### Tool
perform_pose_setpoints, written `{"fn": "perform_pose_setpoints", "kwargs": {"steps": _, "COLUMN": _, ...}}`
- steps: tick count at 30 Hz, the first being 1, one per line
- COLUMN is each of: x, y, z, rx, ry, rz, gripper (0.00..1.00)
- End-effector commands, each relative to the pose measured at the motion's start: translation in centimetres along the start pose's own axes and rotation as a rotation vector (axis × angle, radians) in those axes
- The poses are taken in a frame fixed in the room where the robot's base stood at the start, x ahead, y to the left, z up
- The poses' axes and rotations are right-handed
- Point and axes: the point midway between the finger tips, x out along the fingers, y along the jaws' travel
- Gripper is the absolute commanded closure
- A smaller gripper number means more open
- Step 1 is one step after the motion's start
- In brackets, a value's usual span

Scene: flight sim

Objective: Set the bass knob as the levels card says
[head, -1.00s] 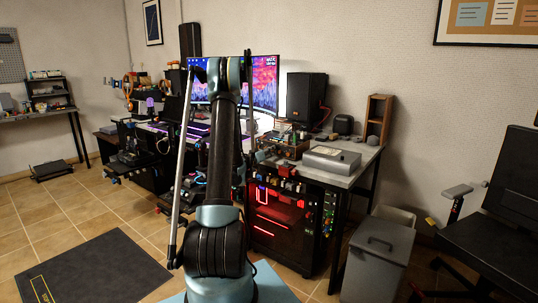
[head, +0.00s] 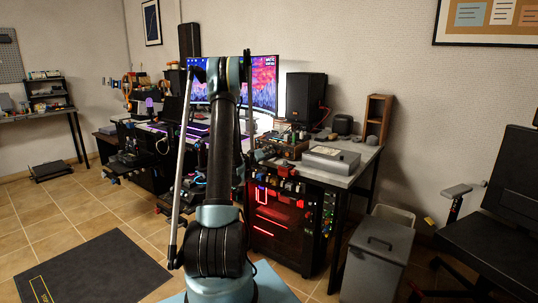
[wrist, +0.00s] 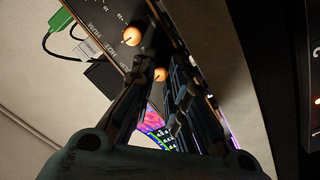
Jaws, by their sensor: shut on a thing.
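In the wrist view, a dark panel with white lettering carries two copper-coloured round knobs. One knob (wrist: 131,37) stands free, with a pointer line on its face. My gripper (wrist: 164,76) is closed around the other knob (wrist: 160,75), which shows only partly between the fingertips. The lettering is too tilted and small to tell which one is the bass knob. In the head view, my arm hides most of the gripper; a brown-fronted unit (head: 287,149) sits on the desk just right of the arm. I cannot make out a levels card for certain.
A black speaker (head: 306,100) and a silver box (head: 331,158) stand on the desk, with a monitor (head: 264,85) behind my arm. A lit computer case (head: 285,220) is below. A green plug and cable (wrist: 62,19) lie beside the panel. A grey bin (head: 378,256) stands right.

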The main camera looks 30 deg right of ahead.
Motion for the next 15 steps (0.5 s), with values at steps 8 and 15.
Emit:
{"fn": "perform_pose_setpoints", "kwargs": {"steps": 8, "x": -0.16, "y": -0.28, "z": -0.09, "rx": -0.260, "ry": 0.003, "rz": -0.006, "gripper": 1.00}}
{"fn": "perform_pose_setpoints", "kwargs": {"steps": 15, "x": -0.12, "y": -0.28, "z": -0.09, "rx": -0.489, "ry": 0.004, "rz": -0.005, "gripper": 1.00}}
